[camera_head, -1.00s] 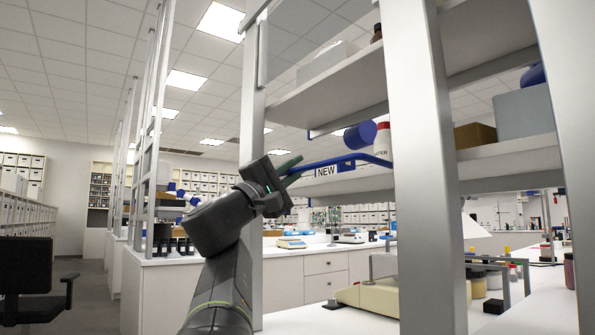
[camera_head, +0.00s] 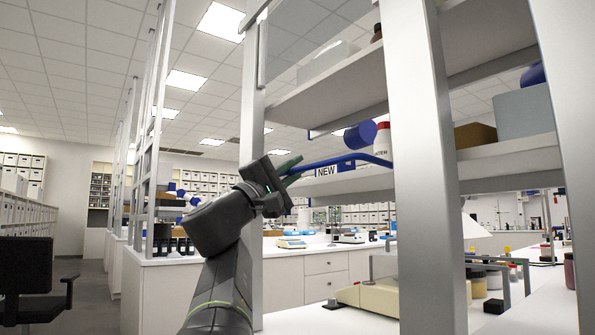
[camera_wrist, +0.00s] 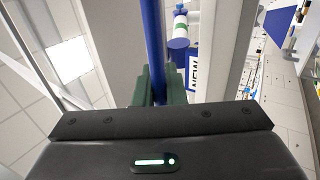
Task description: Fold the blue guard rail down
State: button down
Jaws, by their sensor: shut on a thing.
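The blue guard rail (camera_head: 345,158) runs in front of the shelf, above the white label reading NEW (camera_head: 327,171). Its right part passes behind a grey post. My gripper (camera_head: 290,168) is at the rail's left end, with its green fingers shut on it. In the wrist view the rail (camera_wrist: 154,40) goes away from between the green fingers (camera_wrist: 159,84) of my gripper. The label (camera_wrist: 193,70) is to its right there.
A white bottle (camera_head: 382,141) and a blue cylinder (camera_head: 360,135) are on the shelf (camera_head: 480,160) behind the rail. Grey posts (camera_head: 425,150) stand right of my gripper and just behind it. A bench with a cream device (camera_head: 370,298) lies below. An office chair (camera_head: 35,275) stands at the left.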

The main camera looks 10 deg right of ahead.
jog(key=c, duration=1.8)
grip_release()
jog(key=shift+s+a+r, duration=0.2)
jog(key=shift+a+r, duration=0.05)
jog(key=shift+a, duration=0.1)
jog(key=o, duration=0.3)
jog(key=shift+s+a+r, duration=0.1)
jog(key=shift+a, duration=0.25)
jog(key=shift+d, duration=0.1)
jog(key=shift+f, duration=0.2)
jog(key=p+v, duration=0.1)
jog(key=v, duration=1.2)
jog(key=shift+a+f, duration=0.25)
jog(key=shift+d, duration=0.1)
jog(key=b+x, duration=0.1)
jog(key=x, duration=1.3)
